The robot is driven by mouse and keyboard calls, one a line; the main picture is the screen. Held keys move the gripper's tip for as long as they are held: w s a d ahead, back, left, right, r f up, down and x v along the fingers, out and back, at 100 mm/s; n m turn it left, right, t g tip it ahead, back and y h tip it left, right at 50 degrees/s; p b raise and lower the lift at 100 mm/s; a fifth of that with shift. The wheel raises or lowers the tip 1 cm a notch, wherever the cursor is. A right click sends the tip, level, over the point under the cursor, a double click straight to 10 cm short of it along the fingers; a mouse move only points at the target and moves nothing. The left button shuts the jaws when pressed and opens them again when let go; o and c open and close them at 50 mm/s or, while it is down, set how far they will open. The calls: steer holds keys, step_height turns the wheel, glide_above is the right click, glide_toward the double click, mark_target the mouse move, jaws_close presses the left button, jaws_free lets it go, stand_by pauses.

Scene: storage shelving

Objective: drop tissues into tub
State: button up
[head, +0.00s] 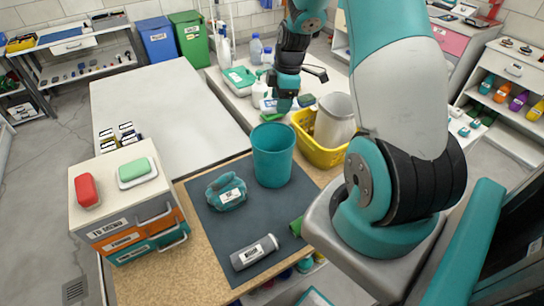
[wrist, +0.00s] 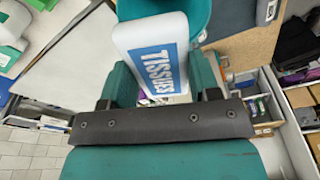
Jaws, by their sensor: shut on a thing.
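My gripper (wrist: 158,90) is shut on the tissues (wrist: 150,52), a white pack with a blue label reading TISSUES, held between its teal fingers. In the head view my gripper (head: 284,100) hangs above and behind the teal tub (head: 272,160), over the far side of the work area. I cannot make out the pack clearly there. The tub is round, open-topped and upright on the dark mat. A teal rounded surface, likely the tub (wrist: 205,12), shows behind the pack in the wrist view.
A yellow basket (head: 318,155) with a grey-white jug (head: 334,122) stands right of the tub. A teal cloth bundle (head: 226,192) and a grey labelled cylinder (head: 254,252) lie on the mat (head: 215,225). A drawer unit (head: 125,205) stands at left.

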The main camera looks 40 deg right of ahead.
step_height(320, 180, down, 5)
steer(key=b, duration=0.3)
steer(key=o, duration=1)
steer(key=shift+r, duration=0.1)
steer(key=r+b, duration=0.1)
steer(key=r, duration=0.4)
steer(key=s+d+r+b, duration=0.1)
steer(key=r, duration=0.5)
steer(key=d+r+b, duration=0.1)
steer(key=r, duration=0.5)
steer(key=shift+s+b, duration=0.25)
steer(key=shift+b, duration=0.1)
